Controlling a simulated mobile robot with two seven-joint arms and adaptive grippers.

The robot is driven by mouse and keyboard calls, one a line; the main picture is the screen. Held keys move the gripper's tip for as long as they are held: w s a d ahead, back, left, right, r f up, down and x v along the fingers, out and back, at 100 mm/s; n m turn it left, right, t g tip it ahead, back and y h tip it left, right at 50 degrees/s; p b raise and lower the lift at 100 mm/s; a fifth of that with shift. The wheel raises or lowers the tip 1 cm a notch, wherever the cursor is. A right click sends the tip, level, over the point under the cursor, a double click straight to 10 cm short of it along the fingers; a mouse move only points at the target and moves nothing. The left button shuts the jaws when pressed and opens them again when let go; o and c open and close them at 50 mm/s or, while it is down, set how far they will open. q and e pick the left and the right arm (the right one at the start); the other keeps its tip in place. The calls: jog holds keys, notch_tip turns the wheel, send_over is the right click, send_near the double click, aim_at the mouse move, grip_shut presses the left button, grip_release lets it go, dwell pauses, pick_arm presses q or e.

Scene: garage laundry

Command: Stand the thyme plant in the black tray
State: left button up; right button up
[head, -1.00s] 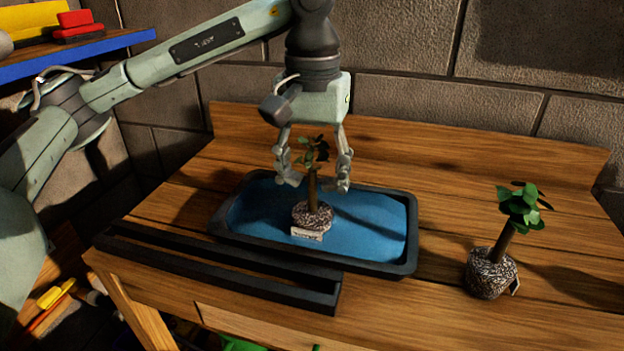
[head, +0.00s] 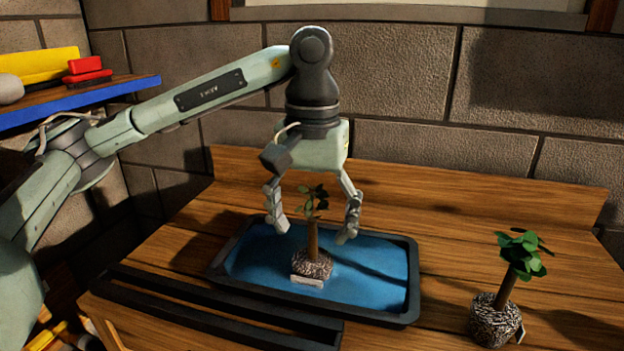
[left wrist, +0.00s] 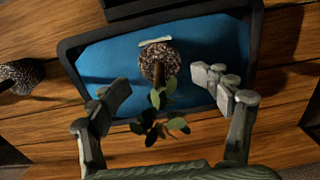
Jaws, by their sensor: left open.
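A small potted plant (head: 312,265) with a brown stem, green leaves and a speckled root ball stands upright in the black tray (head: 412,290), on its blue floor. It also shows in the left wrist view (left wrist: 159,62). A pale label sits at its base, too small to read. My left gripper (head: 313,233) is open above the tray, its fingers apart on either side of the stem and not touching it. A similar plant (head: 495,322) stands on the bench, right of the tray. I cannot tell by label which is the thyme. My right gripper is not in view.
A narrow black frame or trough (head: 215,310) lies along the tray's front side. The wooden bench (head: 440,220) is clear behind the tray, up to its low backboard. A blue-edged shelf (head: 80,100) with yellow and red items is at the left.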

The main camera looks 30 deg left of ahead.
aim_at(312, 185)
pick_arm(q)
notch_tip(312, 185, up, 5)
jog(key=shift+f, duration=0.2)
notch_tip(312, 185, up, 6)
jog(key=shift+d+f+p, duration=0.1)
jog(key=shift+p, duration=0.3)
jog(key=shift+r, duration=0.7)
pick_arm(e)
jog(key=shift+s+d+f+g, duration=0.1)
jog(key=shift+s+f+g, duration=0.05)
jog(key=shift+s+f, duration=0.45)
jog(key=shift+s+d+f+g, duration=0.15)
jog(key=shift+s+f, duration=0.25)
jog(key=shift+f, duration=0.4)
pick_arm(q)
jog(key=shift+f, duration=0.1)
